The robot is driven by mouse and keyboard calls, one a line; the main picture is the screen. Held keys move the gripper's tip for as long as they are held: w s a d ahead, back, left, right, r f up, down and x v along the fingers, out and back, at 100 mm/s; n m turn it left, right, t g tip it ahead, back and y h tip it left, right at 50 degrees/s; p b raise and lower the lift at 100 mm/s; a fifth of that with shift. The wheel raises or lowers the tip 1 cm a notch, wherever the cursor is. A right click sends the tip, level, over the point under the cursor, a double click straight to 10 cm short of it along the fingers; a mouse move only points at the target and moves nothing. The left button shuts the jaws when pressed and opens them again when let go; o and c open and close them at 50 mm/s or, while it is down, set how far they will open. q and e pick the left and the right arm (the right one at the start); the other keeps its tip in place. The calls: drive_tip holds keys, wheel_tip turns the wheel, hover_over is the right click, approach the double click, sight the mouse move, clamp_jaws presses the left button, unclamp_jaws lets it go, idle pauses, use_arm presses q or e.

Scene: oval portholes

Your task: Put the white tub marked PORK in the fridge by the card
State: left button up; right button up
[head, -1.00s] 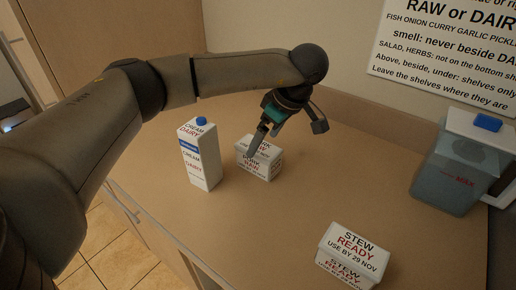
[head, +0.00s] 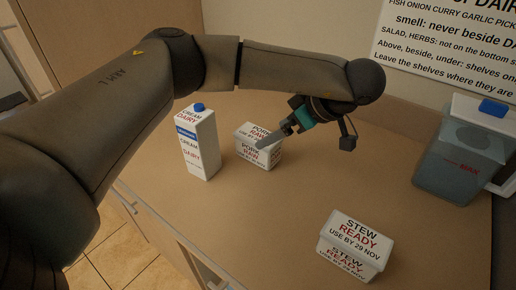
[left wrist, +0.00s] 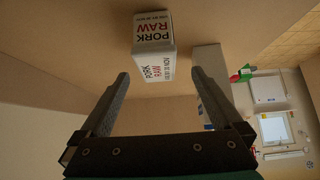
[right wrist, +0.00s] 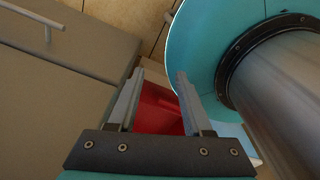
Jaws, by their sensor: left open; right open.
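The white PORK RAW tub (head: 258,146) stands on the counter, right of the cream carton. It also shows in the left wrist view (left wrist: 153,48), ahead of the fingertips. My left gripper (head: 268,141) is open beside the tub's right side, its fingers pointing left and down towards it; a finger covers part of the tub in the head view. In the left wrist view the open fingers (left wrist: 160,76) hold nothing. My right gripper (right wrist: 157,75) is open and empty, low near a cabinet front. The card (head: 448,50) is on the wall, partly cut off. I cannot make out the fridge.
A CREAM DAIRY carton (head: 198,146) stands close to the tub's left. A STEW READY tub (head: 351,246) is at the counter's front right. A blue-grey container (head: 462,160) with a white lid stands at right. The counter between is clear. A red surface (right wrist: 157,110) shows behind my right fingers.

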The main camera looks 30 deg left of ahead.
sight(251, 145)
use_arm(q)
drive_tip(key=b+x, duration=0.2)
drive_tip(key=x, duration=0.4)
drive_tip(key=shift+f, duration=0.1)
drive_tip(key=b+x, duration=0.1)
drive_tip(key=x, duration=0.3)
drive_tip(key=shift+w+a+f+b, duration=0.1)
drive_tip(key=shift+w+a+b, duration=0.15)
drive_tip(key=shift+b, duration=0.1)
drive_tip(key=shift+a+f, duration=0.3)
drive_tip(key=c, duration=0.5)
drive_tip(key=shift+w, duration=0.1)
clamp_jaws()
use_arm(e)
drive_tip(key=shift+t, duration=0.3)
drive_tip(key=w+f, duration=0.1)
drive_tip(key=d+f, duration=0.1)
drive_tip(key=w+f, duration=0.1)
drive_tip(key=f, duration=0.1)
drive_tip(key=shift+w+d, duration=0.3)
drive_tip(key=shift+d, duration=0.1)
